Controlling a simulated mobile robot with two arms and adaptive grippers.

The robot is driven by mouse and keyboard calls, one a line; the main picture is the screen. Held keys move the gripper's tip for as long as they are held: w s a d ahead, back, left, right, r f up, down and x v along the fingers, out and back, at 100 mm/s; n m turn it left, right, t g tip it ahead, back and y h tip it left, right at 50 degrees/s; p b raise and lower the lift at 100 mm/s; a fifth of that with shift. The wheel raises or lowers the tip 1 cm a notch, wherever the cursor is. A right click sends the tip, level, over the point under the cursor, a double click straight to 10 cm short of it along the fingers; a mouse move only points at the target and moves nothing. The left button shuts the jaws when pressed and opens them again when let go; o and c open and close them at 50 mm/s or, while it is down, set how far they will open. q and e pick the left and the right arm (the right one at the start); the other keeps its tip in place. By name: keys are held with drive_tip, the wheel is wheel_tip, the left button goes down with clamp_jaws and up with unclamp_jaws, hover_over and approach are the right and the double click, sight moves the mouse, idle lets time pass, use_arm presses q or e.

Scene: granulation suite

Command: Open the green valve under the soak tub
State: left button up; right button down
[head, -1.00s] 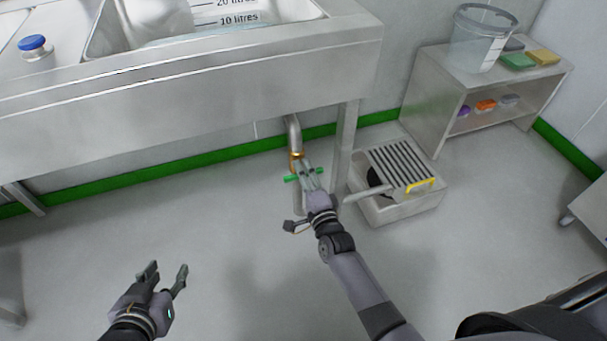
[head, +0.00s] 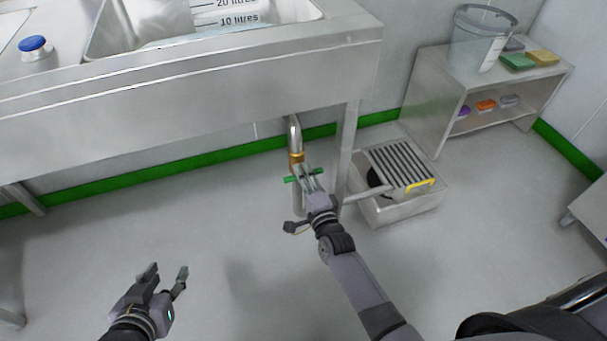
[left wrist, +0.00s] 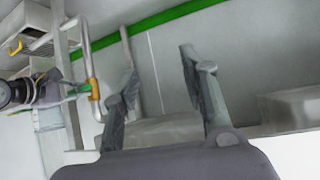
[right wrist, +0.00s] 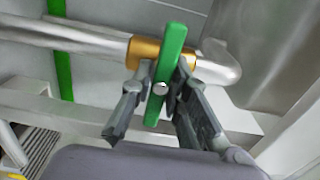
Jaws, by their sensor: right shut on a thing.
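The green valve handle (right wrist: 167,70) sits on a brass valve body (right wrist: 145,52) in the steel drain pipe (head: 294,130) under the soak tub (head: 200,95). In the right wrist view the handle lies across the pipe. My right gripper (right wrist: 160,92) is shut on the handle, one finger on each side of it. In the head view my right gripper (head: 312,182) hides part of the handle, with a green end (head: 290,179) showing to its left. My left gripper (head: 165,275) is open and empty above the floor at the lower left; its spread fingers show in the left wrist view (left wrist: 160,75).
A floor drain box with a slatted grate (head: 400,168) and yellow handle stands right of the tub leg (head: 345,140). A steel shelf (head: 425,105) with a clear bucket (head: 480,40) is at the back right. The floor (head: 220,240) between my arms is clear.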

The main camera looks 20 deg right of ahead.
drive_tip(key=n+p, duration=0.2)
drive_tip(key=n, duration=0.2)
drive_tip(key=shift+r+n+p, duration=0.1)
drive_tip(key=shift+n+p, duration=0.2)
drive_tip(key=shift+n, duration=0.4)
use_arm(q)
drive_tip(key=s+a+f+g+y+p, duration=0.1)
drive_tip(key=s+a+g, duration=0.15)
drive_tip(key=s, duration=0.35)
drive_tip(key=s+a+f+g+y+p, duration=0.1)
drive_tip(key=s+f+g, duration=0.1)
drive_tip(key=s+g, duration=0.3)
use_arm(e)
drive_tip(key=n, duration=0.4)
drive_tip(key=shift+n, duration=0.3)
drive_tip(key=n+p, duration=0.1)
drive_tip(key=n, duration=0.2)
drive_tip(key=shift+n, duration=0.3)
use_arm(q)
drive_tip(key=x, duration=0.6)
drive_tip(key=shift+s+f+p, duration=0.2)
drive_tip(key=shift+f+p, duration=0.15)
drive_tip(key=shift+f, duration=0.15)
use_arm(e)
drive_tip(key=shift+n, duration=2)
use_arm(q)
drive_tip(key=shift+d+f+t, duration=0.1)
drive_tip(key=shift+f+t, duration=0.1)
drive_tip(key=shift+t, duration=0.05)
